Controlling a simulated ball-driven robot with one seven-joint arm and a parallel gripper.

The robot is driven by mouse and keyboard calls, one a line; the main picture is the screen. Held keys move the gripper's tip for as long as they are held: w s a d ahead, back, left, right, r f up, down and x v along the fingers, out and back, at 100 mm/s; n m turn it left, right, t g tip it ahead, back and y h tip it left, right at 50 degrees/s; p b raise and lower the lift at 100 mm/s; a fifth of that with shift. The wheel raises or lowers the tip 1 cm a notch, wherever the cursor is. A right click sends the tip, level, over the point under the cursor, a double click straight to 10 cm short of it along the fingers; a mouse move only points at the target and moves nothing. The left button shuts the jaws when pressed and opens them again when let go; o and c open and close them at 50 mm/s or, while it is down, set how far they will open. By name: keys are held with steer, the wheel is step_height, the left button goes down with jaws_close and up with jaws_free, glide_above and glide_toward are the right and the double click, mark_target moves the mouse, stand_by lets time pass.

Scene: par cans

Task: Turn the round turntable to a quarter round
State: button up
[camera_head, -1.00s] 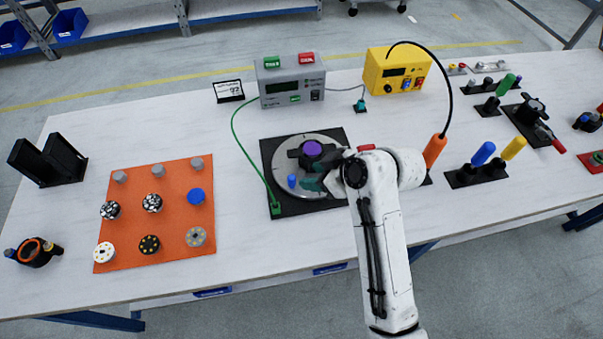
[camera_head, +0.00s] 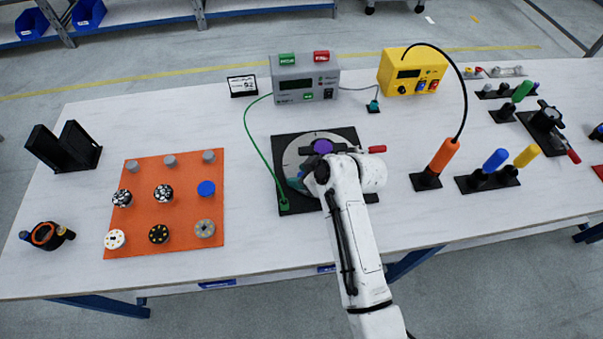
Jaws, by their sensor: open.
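The round turntable (camera_head: 291,160) is a light grey disc on a black square base (camera_head: 284,142) in the middle of the table. A purple round part (camera_head: 322,146) sits on it among dark fixture pieces. A red-tipped handle (camera_head: 376,149) points to the right beside it. My gripper (camera_head: 297,184) is over the front left of the disc, with its teal fingers partly showing. It is open, and I see nothing held in it. My wrist and arm hide the front right of the disc, and I cannot tell whether the fingers touch anything.
A green cable (camera_head: 257,147) runs from the grey tester (camera_head: 305,80) to the base's front left corner. An orange mat (camera_head: 140,198) with several round parts lies left. Table between mat and base is clear.

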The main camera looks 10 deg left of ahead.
steer(key=shift+c, duration=0.4)
jaws_close()
